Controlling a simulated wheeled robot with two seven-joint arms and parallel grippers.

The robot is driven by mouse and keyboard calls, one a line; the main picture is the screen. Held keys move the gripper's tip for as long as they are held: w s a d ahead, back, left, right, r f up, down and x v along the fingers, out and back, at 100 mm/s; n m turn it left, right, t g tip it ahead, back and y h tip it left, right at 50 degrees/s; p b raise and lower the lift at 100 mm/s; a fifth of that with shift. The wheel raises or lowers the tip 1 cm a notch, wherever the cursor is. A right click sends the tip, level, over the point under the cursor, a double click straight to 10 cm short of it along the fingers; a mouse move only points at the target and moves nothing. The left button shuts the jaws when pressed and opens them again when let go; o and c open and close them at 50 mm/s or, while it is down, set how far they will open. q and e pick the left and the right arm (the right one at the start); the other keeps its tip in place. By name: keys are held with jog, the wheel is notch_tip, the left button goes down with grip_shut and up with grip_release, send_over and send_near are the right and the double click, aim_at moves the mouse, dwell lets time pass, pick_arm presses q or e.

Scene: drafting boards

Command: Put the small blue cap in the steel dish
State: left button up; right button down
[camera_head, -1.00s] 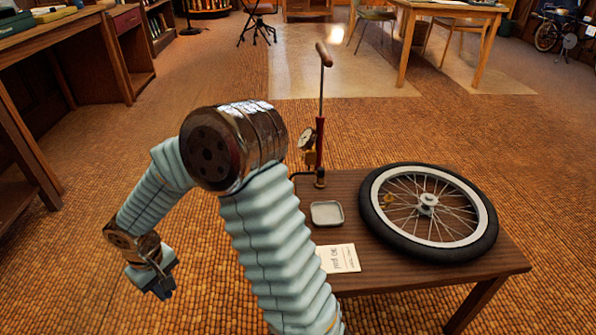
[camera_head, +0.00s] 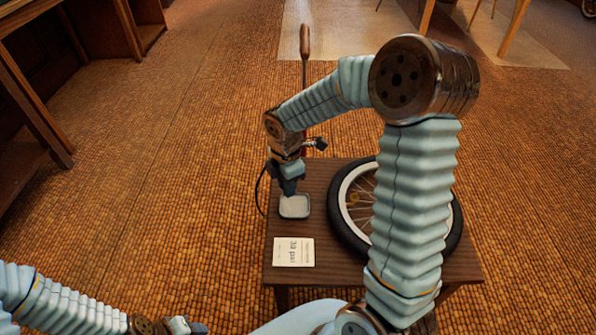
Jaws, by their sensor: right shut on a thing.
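The steel dish (camera_head: 295,211) is a small, shallow, pale square dish on the dark wooden table. My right gripper (camera_head: 290,190) points down over the dish's back left part. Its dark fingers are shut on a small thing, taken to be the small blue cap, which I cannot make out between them. I cannot tell how high the fingertips are above the dish. My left gripper (camera_head: 192,327) is low at the bottom edge, away from the table, and its fingers are too small and cut off to read.
A spoked wheel with a black tyre (camera_head: 342,223) lies on the table right of the dish, partly behind my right arm. A printed card (camera_head: 294,252) lies in front of the dish. A floor pump (camera_head: 305,42) stands behind, partly hidden.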

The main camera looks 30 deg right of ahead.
jog(key=f+n+b, duration=0.1)
jog(key=f+n, duration=0.1)
jog(key=d+f+n+b, duration=0.1)
jog(key=f+n+b, duration=0.1)
jog(key=d+f+n+b, duration=0.1)
jog(key=f+n+b, duration=0.1)
jog(key=n, duration=0.1)
jog(key=shift+d, duration=0.1)
jog(key=shift+f+b, duration=0.5)
jog(key=shift+f, duration=0.05)
dwell(0.3)
jog(key=c, duration=0.9)
grip_release()
jog(key=shift+r, duration=0.1)
